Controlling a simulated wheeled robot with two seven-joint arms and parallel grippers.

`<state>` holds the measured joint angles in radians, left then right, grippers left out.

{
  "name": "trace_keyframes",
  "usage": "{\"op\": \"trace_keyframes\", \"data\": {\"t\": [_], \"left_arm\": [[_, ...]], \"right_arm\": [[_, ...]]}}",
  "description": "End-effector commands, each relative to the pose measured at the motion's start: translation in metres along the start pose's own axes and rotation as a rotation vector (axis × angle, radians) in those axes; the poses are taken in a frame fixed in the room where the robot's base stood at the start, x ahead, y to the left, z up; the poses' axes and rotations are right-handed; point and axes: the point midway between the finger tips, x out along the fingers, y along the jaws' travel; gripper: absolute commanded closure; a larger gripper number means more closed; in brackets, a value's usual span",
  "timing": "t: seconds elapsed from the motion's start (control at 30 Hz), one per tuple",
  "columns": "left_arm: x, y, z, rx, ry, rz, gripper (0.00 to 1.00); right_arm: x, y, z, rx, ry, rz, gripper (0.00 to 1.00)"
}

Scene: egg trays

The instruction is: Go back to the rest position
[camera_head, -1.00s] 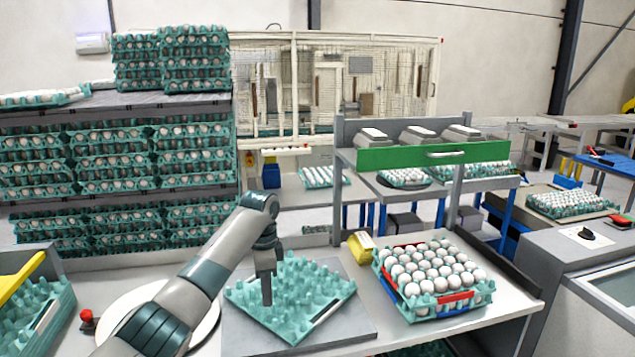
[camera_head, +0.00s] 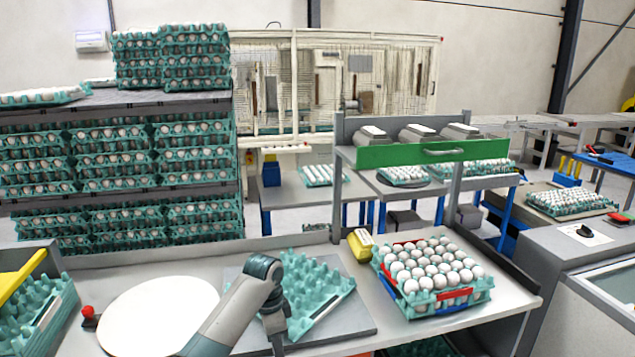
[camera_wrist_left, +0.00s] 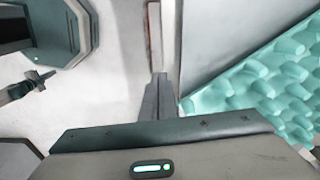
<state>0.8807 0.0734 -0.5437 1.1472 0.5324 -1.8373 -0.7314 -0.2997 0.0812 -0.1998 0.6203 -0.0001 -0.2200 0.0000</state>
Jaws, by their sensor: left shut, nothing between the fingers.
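My left gripper (camera_head: 277,342) hangs low at the front edge of the table in the head view, with my arm coming up from the bottom. In the left wrist view its fingers (camera_wrist_left: 159,88) are together and empty, over the pale table surface. An empty teal egg tray (camera_head: 325,290) lies on a grey plate (camera_head: 355,323) just beyond it, partly hidden by my arm. The tray (camera_wrist_left: 265,80) shows at the right of the left wrist view, apart from the fingers. My right gripper is out of view.
A teal tray full of eggs (camera_head: 412,310) stands to the right, beside a yellow object (camera_head: 360,245). A white disc (camera_head: 150,310) and a red knob (camera_head: 87,311) are at the left. Stacked egg trays (camera_head: 95,170) stand behind. A green bar (camera_head: 400,155) crosses above the table's back.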

Motion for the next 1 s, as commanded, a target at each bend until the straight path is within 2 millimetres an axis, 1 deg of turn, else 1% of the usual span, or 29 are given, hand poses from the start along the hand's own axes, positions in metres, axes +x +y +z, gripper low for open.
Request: {"op": "trace_keyframes", "data": {"t": [0.03, 0.17, 0.2, 0.27, 0.3, 0.37, 0.4, 0.47, 0.5, 0.6, 0.73, 0.87, 1.0], "left_arm": [[0.018, 0.014, 0.004, -0.017, 0.012, 0.006, 1.00], [0.053, 0.044, 0.013, -0.076, 0.044, 0.001, 1.00], [0.063, 0.055, 0.016, -0.097, 0.054, 0.000, 1.00], [0.078, 0.071, 0.023, -0.132, 0.068, -0.002, 1.00], [0.087, 0.082, 0.027, -0.156, 0.079, -0.003, 1.00], [0.100, 0.098, 0.035, -0.194, 0.094, -0.007, 1.00], [0.108, 0.109, 0.041, -0.220, 0.104, -0.008, 1.00], [0.118, 0.126, 0.050, -0.261, 0.116, -0.012, 1.00], [0.125, 0.137, 0.056, -0.290, 0.125, -0.015, 1.00], [0.138, 0.165, 0.074, -0.363, 0.144, -0.025, 1.00], [0.149, 0.202, 0.100, -0.462, 0.166, -0.039, 1.00], [0.154, 0.238, 0.129, -0.566, 0.182, -0.060, 1.00], [0.153, 0.278, 0.163, -0.680, 0.192, -0.085, 1.00]], "right_arm": [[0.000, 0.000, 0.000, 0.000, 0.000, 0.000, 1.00], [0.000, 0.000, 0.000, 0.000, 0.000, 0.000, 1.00], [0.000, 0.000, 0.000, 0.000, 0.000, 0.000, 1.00], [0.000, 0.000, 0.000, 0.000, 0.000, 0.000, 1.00], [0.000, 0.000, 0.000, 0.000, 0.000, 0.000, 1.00], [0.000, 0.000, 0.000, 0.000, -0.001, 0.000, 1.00], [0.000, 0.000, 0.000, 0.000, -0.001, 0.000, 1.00], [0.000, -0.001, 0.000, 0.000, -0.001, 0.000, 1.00], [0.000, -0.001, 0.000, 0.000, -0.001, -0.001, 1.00], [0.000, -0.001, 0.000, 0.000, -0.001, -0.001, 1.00], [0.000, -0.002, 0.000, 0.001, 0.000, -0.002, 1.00], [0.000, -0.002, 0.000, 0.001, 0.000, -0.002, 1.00], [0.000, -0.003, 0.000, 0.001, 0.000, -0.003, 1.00]]}}
